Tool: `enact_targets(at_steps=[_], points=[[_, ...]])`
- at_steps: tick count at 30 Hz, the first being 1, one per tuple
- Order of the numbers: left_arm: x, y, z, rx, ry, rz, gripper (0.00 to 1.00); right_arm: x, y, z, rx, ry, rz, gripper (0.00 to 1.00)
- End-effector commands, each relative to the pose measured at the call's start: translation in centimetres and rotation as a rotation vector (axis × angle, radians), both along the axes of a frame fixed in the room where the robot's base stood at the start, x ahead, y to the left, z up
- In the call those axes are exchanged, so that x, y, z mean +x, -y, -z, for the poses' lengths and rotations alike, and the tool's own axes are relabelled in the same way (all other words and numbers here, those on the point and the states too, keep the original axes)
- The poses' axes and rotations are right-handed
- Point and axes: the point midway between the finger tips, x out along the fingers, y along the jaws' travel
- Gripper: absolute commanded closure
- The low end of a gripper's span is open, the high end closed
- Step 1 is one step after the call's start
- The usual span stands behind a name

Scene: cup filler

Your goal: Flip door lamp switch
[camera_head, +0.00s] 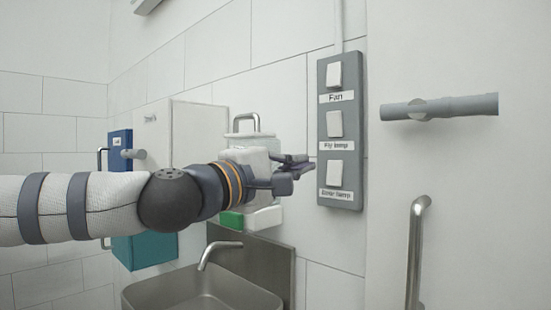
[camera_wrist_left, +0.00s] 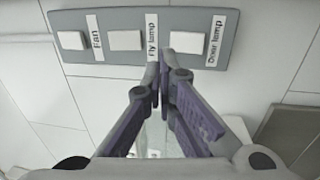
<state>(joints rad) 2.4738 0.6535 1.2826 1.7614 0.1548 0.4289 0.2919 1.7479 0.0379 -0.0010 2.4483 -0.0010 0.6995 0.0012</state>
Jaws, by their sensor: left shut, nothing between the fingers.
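A grey switch panel (camera_head: 326,125) is fixed upright to the white tiled wall, with three white rocker switches in a column. The lowest, the door lamp switch (camera_head: 334,172), has the door lamp label (camera_head: 336,195) below it. My left gripper (camera_head: 308,162) comes in from the left, its fingertips just left of the panel at about this switch's height. In the left wrist view the fingers (camera_wrist_left: 161,58) are shut and empty, pointing between the fly lamp label (camera_wrist_left: 152,37) and the door lamp switch (camera_wrist_left: 187,42). Contact cannot be told. My right gripper is not in view.
A metal sink with a tap (camera_head: 222,249) lies below my left arm. A grey horizontal bar (camera_head: 440,106) and a metal handle (camera_head: 415,250) are to the right of the panel. A blue box (camera_head: 120,170) and a white box stand behind the arm.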

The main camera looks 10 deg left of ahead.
Motion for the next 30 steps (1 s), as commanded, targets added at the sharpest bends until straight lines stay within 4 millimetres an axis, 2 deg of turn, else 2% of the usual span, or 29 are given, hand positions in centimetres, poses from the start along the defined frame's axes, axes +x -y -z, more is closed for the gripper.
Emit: enact_targets(at_steps=[3, 9, 23, 25, 26, 29, 30], points=[[-1.9, -1.4, -0.6, 0.000, 0.004, 0.000, 1.00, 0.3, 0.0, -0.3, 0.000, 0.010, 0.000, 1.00], [-3.4, -2.5, -0.6, 0.000, 0.001, -0.001, 1.00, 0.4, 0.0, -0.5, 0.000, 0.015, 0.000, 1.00], [-3.4, -2.5, -0.4, 0.003, -0.002, 0.000, 1.00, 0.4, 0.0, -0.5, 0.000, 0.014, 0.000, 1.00], [-3.2, -2.0, 1.2, 0.027, -0.024, 0.004, 1.00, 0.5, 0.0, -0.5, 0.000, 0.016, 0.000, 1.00], [-3.1, -1.5, 2.7, 0.048, -0.042, 0.008, 1.00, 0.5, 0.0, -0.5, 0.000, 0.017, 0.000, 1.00], [-3.2, 0.5, 10.6, 0.168, -0.140, 0.033, 1.00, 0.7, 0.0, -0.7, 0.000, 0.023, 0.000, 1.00], [-3.6, 1.2, 14.6, 0.228, -0.186, 0.047, 1.00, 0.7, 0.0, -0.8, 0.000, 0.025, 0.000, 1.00]])
